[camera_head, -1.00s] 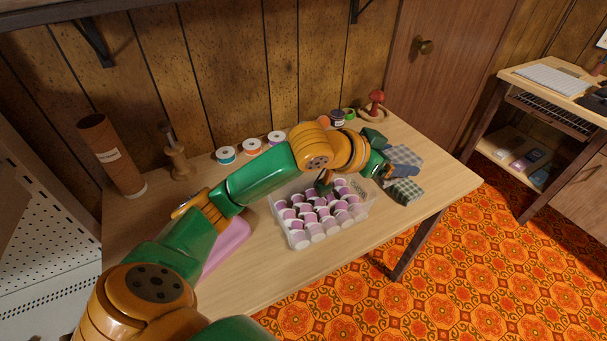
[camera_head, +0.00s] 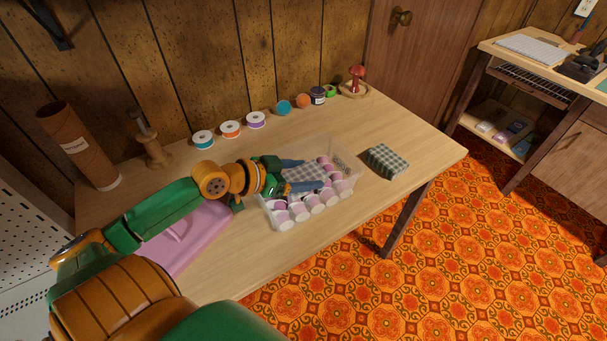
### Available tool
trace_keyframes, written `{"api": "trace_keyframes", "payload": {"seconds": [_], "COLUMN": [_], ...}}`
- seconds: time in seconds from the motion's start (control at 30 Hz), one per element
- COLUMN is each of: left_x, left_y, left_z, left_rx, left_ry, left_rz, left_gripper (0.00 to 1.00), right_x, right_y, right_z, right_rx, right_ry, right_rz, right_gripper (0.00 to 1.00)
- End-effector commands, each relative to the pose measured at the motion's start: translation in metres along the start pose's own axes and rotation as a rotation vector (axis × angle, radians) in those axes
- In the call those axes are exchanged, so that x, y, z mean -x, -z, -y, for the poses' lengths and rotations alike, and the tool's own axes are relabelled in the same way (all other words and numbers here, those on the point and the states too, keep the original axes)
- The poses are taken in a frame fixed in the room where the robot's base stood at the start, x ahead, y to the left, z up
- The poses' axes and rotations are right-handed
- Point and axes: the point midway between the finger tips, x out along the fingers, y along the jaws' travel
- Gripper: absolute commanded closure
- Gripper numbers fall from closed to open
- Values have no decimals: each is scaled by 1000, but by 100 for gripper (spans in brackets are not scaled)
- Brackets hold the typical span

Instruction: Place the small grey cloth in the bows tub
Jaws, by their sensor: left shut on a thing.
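The small grey checked cloth (camera_head: 308,172) is between the blue-grey fingers of my left gripper (camera_head: 297,176). The gripper is shut on it and holds it over the clear tub (camera_head: 346,158). The tub holds several white and purple pieces, and the cloth and gripper hide some of them. I cannot tell whether the cloth touches the contents. My right gripper is not in view.
A green checked cloth (camera_head: 387,161) lies on the table to the right of the tub. A pink object (camera_head: 185,238) lies at the left under my arm. Several ribbon spools (camera_head: 230,129) and a red pincushion (camera_head: 356,78) line the back. The table front is clear.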

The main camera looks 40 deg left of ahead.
Motion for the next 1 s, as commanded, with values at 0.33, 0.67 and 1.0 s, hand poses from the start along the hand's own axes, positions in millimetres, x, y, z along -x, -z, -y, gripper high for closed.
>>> {"api": "trace_keyframes", "payload": {"seconds": [0.33,0.67,1.0], "left_x": [-1,3,53], "left_y": [-1,1,1], "left_z": [0,0,-1], "left_rx": [0,0,7], "left_ry": [-1,-1,-2], "left_rz": [1,3,4], "left_gripper": [2,0,0], "right_x": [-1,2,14], "right_y": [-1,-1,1], "right_z": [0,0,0], "right_rx": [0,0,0], "right_ry": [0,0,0], "right_rz": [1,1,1], "right_gripper": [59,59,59]}}
